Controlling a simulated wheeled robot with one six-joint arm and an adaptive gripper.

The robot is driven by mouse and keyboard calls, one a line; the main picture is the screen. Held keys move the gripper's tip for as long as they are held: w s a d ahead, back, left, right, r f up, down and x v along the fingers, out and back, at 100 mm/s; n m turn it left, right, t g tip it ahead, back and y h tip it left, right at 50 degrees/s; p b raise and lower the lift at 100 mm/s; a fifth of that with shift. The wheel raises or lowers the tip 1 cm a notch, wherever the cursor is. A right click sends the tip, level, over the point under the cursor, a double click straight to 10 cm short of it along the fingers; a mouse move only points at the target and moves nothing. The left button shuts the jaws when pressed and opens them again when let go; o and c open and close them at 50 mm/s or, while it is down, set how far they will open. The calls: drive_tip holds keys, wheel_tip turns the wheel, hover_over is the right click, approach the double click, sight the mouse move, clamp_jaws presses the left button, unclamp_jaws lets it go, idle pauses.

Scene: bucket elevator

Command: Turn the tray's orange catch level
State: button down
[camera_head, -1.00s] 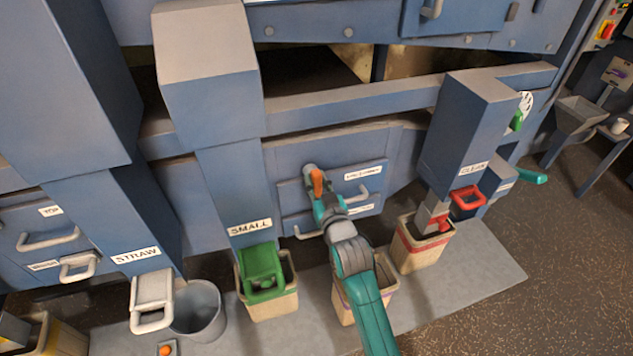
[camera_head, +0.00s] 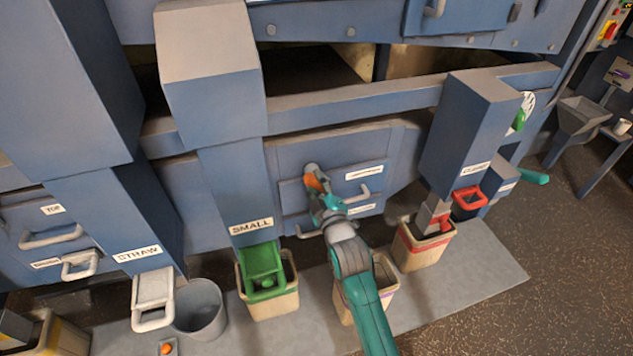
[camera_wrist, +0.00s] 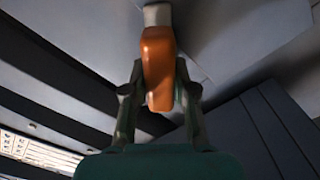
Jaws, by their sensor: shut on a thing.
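In the wrist view the orange catch (camera_wrist: 158,65) fills the space between the fingers, with a pale grey end at the top. My gripper (camera_head: 318,192) is shut on the catch; in the wrist view (camera_wrist: 158,88) a finger lies on each side of it.
A second grey handle (camera_head: 308,231) sits just below. The SMALL chute (camera_head: 232,190) stands close at the left, with a green flap (camera_head: 262,268) over a bin. The CLEAN chute (camera_head: 462,140) with a red handle (camera_head: 469,198) is at the right. Bins stand on the floor mat below.

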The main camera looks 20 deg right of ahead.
drive_tip(key=n, duration=0.4)
drive_tip(key=shift+a+f+n, duration=0.1)
drive_tip(key=shift+f+n, duration=0.05)
drive_tip(key=shift+n, duration=0.15)
drive_tip(key=shift+f+n, duration=0.15)
drive_tip(key=shift+n, duration=1.85)
drive_tip(key=c, duration=0.9)
unclamp_jaws()
drive_tip(key=s, duration=1.2)
